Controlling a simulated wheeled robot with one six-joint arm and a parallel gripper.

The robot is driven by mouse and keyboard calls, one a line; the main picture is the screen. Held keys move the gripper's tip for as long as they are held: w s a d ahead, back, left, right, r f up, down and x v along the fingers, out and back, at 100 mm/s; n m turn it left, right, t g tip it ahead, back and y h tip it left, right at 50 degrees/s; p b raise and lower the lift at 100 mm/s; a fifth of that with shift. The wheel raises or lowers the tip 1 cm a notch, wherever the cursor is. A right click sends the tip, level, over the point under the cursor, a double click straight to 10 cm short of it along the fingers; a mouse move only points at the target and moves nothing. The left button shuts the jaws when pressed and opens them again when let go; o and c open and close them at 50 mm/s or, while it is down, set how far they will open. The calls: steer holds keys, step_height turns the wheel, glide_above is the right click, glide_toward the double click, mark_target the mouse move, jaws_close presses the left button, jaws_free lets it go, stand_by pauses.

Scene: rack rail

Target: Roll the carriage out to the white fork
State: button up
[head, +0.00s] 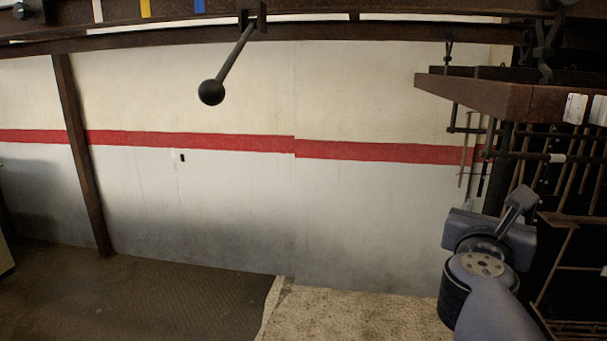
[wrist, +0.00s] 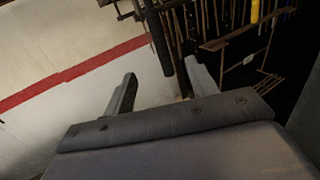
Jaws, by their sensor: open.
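A dark overhead rail (head: 340,31) runs across the top of the head view. A small dark carriage-like block (head: 252,18) hangs on it, with a slanting rod ending in a black ball (head: 211,92). White (head: 97,10), yellow (head: 145,8) and blue (head: 198,5) marks show at the upper left; I cannot make out a fork shape at the white one. My gripper (head: 492,200) is at the lower right, well apart from the ball. In the wrist view my gripper (wrist: 160,72) has its fingers spread and nothing held between them.
A rusty beam end (head: 490,95) with white tags (head: 576,108) juts out above my gripper. A dark post (head: 500,170) and a rack of rods (head: 575,180) stand close by on the right. A slanting brown post (head: 80,150) stands left. The space before the red-striped wall (head: 250,210) is clear.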

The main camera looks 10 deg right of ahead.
mark_target(496, 189)
steer(key=shift+w, duration=0.1)
steer(key=b+x, duration=0.2)
steer(key=x, duration=0.8)
steer(key=shift+w+d+f+b, duration=0.15)
steer(key=shift+w+d+b, duration=0.15)
steer(key=shift+b, duration=0.05)
steer(key=shift+w+d, duration=0.1)
steer(key=shift+x, duration=1.35)
jaws_close()
